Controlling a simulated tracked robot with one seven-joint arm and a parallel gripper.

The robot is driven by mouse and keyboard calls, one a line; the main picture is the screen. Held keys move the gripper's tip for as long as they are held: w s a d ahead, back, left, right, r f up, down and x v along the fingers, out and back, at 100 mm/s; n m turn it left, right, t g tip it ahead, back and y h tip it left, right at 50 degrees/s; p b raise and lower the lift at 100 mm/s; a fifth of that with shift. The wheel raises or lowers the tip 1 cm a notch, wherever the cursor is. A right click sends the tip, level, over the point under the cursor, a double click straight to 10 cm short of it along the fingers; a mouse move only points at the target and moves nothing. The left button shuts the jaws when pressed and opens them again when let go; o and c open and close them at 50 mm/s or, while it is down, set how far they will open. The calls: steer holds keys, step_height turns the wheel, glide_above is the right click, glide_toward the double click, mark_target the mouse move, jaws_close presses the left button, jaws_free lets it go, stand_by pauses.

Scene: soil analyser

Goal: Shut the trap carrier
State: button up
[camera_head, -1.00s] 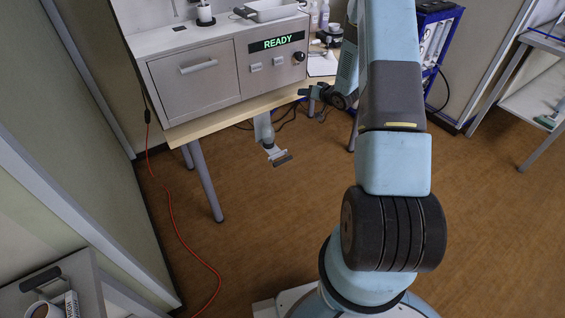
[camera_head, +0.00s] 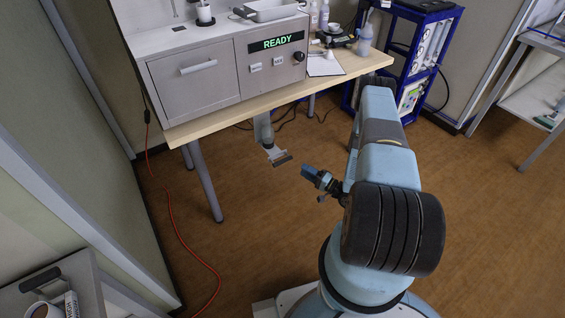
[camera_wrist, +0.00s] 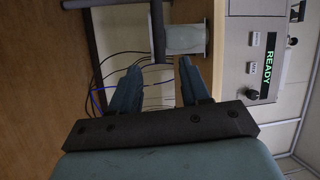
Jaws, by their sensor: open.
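The trap carrier (camera_head: 265,133) looks like a pale grey part hanging below the front edge of the analyser's table, with a dark bar handle (camera_head: 282,160) at its lower end. The carrier also shows in the wrist view (camera_wrist: 187,40), where its dark bar (camera_wrist: 158,30) lies ahead of the fingertips. The carrier's upper mounting is hidden under the table.
The analyser (camera_head: 190,80) reads READY and stands on a wooden table (camera_head: 225,113) with grey legs. Black cables (camera_wrist: 103,75) hang behind the carrier. A red cable (camera_head: 172,215) runs along the floor at left. A blue rack (camera_head: 413,45) stands at back right. The floor in front is clear.

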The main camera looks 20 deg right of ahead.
mark_target(282, 162)
steer(key=shift+m, duration=0.5)
steer(key=x, duration=0.4)
steer(key=a+x, duration=0.1)
steer(key=x, duration=0.3)
steer(key=s+x, duration=0.1)
steer(key=x, duration=0.3)
steer(key=shift+s+a+f, duration=0.1)
steer(key=shift+a+f, duration=0.1)
steer(key=shift+f, duration=0.05)
jaws_close()
